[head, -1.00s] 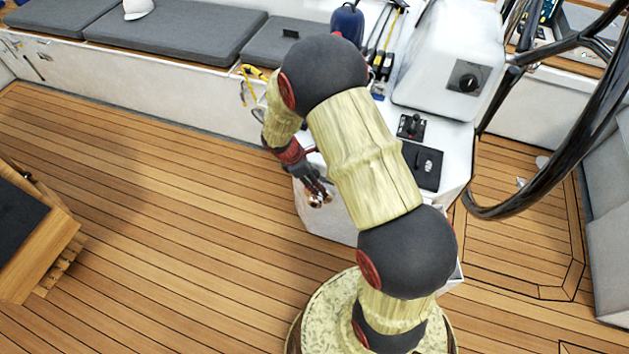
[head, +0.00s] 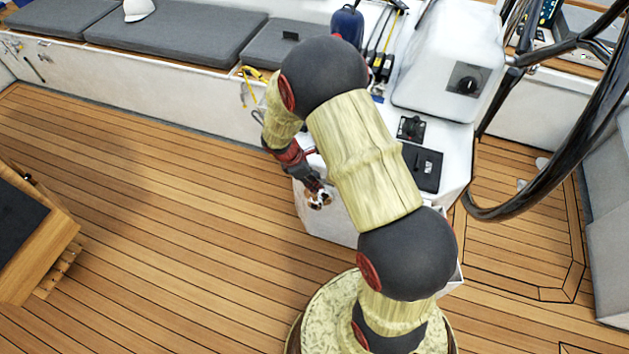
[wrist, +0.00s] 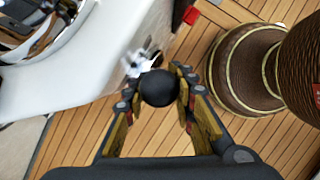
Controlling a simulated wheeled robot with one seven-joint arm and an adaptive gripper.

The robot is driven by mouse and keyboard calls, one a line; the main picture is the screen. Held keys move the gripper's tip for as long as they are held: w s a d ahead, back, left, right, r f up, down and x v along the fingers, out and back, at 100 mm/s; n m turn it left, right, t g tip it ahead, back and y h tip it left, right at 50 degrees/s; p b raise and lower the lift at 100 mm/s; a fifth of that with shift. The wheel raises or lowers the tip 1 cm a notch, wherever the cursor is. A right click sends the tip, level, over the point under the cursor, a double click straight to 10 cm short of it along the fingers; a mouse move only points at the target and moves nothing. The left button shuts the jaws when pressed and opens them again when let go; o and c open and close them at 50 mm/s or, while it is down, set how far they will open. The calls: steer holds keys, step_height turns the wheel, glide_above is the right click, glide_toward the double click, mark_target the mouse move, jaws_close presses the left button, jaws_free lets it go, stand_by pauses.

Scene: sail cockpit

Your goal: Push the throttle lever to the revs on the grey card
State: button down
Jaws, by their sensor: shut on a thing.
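The throttle lever's round black knob (wrist: 158,88) is between the fingers of my gripper (wrist: 158,92) in the wrist view. The fingers are shut on it from both sides. Bright metal, blurred in shape, shows just behind the knob, beside the white console side. In the head view my gripper (head: 319,198) is at the left side of the white console (head: 335,228), below its top, and my own arm hides part of this area. I cannot make out a grey card or any rev marks in either view.
A black panel (head: 432,178) and a small black control (head: 411,128) are on the console top. A steering wheel (head: 490,212) stands at right. A grey-cushioned bench (head: 180,40) runs along the back. A wooden table (head: 50,250) is at left. The deck (head: 170,220) between is clear.

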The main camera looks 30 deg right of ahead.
steer(key=shift+w, duration=0.1)
stand_by(0.3)
steer(key=w+a+f+g+h+p, duration=0.1)
steer(key=w+a+g+h+p, duration=0.2)
steer(key=w+a, duration=0.1)
steer(key=shift+w+a+f+n+g, duration=0.2)
steer(key=shift+w+f+n+g, duration=0.15)
steer(key=shift+w, duration=0.35)
stand_by(0.3)
steer(key=c, duration=1.6)
jaws_free()
steer(key=shift+o, duration=0.2)
steer(key=shift+r, duration=0.1)
steer(key=v, duration=1.2)
